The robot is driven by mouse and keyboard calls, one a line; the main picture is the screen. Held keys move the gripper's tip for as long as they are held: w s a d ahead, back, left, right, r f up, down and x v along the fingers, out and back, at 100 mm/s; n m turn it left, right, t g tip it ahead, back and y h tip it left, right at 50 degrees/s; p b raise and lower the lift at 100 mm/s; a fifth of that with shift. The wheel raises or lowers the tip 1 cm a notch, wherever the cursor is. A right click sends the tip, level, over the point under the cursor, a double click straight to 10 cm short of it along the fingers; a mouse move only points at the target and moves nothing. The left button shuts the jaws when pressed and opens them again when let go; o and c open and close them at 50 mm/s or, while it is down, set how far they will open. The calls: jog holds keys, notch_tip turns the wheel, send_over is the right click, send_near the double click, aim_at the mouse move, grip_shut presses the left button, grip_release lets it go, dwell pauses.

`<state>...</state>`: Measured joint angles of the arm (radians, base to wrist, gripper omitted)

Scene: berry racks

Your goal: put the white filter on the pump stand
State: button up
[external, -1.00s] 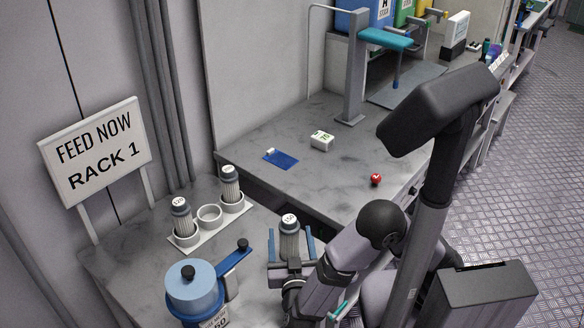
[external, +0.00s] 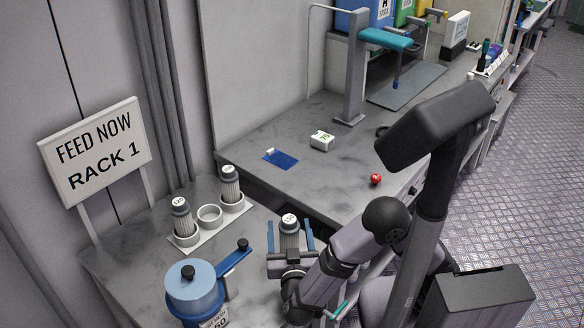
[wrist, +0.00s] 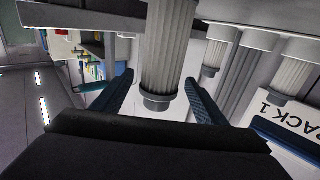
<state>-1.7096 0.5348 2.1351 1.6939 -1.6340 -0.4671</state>
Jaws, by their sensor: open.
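A ribbed pale-grey filter with a white numbered cap (external: 289,222) stands upright between the two blue fingers of my gripper (external: 290,236). The fingers are open, one on each side, and my gripper hides the filter's lower part in the external view. In the wrist view, the ribbed filter (wrist: 168,50) is between the spread fingers (wrist: 165,95), with gaps on both sides. Two similar filters (external: 182,216) (external: 229,183) stand in the outer cups of a white rack (external: 209,228); its middle cup is empty. I cannot tell which object is the pump stand.
A blue lidded pot (external: 192,290) with a long blue handle stands close left of my gripper. A grey stand with a teal arm (external: 385,38), a white block (external: 321,141), a blue card (external: 281,158) and a red ball (external: 376,179) are on the counter behind.

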jog(key=shift+w+f, duration=0.1)
jog(key=shift+w, duration=2.2)
jog(key=shift+c, duration=0.2)
jog(key=c, duration=1.1)
notch_tip(320, 180, up, 25)
jog(key=p, duration=1.6)
